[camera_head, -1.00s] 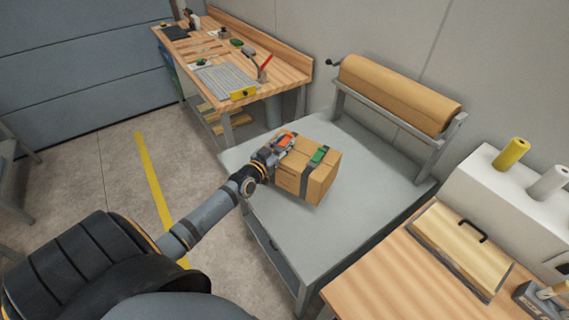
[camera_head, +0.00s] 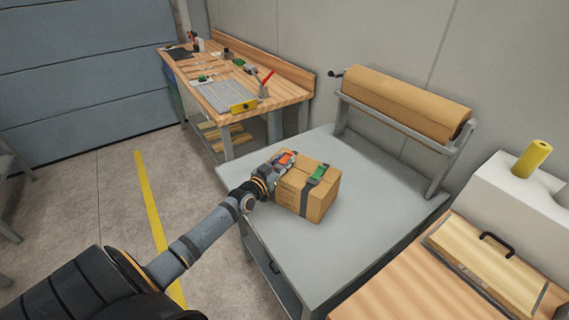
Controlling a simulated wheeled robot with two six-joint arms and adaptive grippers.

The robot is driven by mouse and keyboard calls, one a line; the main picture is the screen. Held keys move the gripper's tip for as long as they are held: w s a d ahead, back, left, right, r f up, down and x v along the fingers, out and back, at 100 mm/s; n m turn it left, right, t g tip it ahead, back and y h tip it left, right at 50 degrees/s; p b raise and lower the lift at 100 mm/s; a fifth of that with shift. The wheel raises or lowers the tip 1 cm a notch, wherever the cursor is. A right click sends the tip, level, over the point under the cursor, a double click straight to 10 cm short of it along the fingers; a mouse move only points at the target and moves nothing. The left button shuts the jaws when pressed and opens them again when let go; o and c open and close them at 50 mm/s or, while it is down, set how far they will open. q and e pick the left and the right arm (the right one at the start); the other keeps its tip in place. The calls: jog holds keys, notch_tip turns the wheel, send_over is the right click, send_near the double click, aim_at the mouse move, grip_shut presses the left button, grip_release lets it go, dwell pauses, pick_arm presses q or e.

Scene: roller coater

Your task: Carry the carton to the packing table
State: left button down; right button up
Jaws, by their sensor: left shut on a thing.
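The carton (camera_head: 316,204) is a small brown cardboard box with a dark strap and a green patch on top. My left gripper (camera_head: 284,166) is shut on its left side, and the fingers partly cover that side. The carton is over the grey packing table (camera_head: 345,250), close to its top near the left edge. I cannot tell whether its underside touches the table. My right gripper is not in view.
A brown paper roll (camera_head: 405,100) sits on a stand at the table's back. A wooden workbench (camera_head: 285,88) with tools stands behind on the left. A white machine with a yellow spool (camera_head: 532,159) and a wooden surface (camera_head: 400,290) are at the right. The grey table's middle is clear.

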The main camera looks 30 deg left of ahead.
pick_arm(q)
jog(key=shift+f, duration=0.1)
jog(key=c, duration=1)
grip_release()
jog(key=shift+s+r+p, duration=0.15)
jog(key=shift+r+p, duration=0.1)
jog(key=shift+p, duration=0.05)
jog(key=s+p, duration=0.5)
jog(key=s, duration=0.6)
jog(key=shift+s, duration=0.4)
jog(key=shift+f, duration=0.1)
